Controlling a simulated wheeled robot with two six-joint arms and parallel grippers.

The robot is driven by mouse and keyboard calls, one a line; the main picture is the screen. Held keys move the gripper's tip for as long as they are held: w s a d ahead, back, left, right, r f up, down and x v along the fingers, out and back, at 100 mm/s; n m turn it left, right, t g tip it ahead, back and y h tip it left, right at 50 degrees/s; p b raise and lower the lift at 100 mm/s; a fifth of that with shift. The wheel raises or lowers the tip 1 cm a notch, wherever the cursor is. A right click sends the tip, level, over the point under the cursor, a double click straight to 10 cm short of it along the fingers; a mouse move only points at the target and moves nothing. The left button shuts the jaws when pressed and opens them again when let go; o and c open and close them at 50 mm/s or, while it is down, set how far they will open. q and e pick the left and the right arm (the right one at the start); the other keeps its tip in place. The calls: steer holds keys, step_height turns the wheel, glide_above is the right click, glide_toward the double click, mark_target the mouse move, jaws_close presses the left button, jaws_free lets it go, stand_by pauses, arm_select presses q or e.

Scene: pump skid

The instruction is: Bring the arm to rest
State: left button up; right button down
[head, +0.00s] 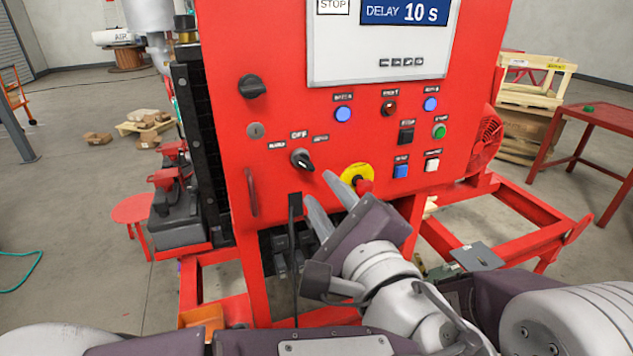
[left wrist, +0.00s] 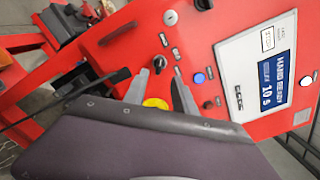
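My left gripper (head: 318,187) is in front of the red control panel (head: 225,110), with its two pale fingers apart and nothing between them. In the left wrist view the gripper (left wrist: 160,72) also shows spread fingers pointing at the panel. A black selector knob (head: 302,159) marked OFF is just above and left of the fingertips. A yellow-collared red stop button (head: 364,186) is right of the fingers and partly hidden by them. Its yellow collar (left wrist: 156,103) shows between the fingers in the left wrist view. I cannot tell whether the fingers touch the panel. My right gripper is out of view.
The panel carries a screen (head: 380,45) reading DELAY 10 s, several buttons and a handle (head: 251,192). A black cable (head: 292,235) hangs below. Red skid rails (head: 530,205) run right. A red table (head: 600,118) and pallets stand behind.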

arm_select(q)
steer(key=w+a+f+n+g+y+p, duration=0.15)
steer(key=a+f+n+g+p, duration=0.45)
steer(key=a+f+g, duration=0.8)
steer(key=s+a+f+n+g+h+p, duration=0.1)
steer(key=s+a+f+n+h+p, duration=0.1)
steer(key=f+n, duration=0.5)
steer(key=s+a+f+n+g+h+p, duration=0.1)
steer(key=s+a+f+n+h, duration=0.3)
steer(key=f+n, duration=0.4)
steer(key=shift+s+a+n+h+p, duration=0.15)
steer(key=shift+s+n+h+p, duration=0.45)
steer(key=shift+s+n, duration=0.25)
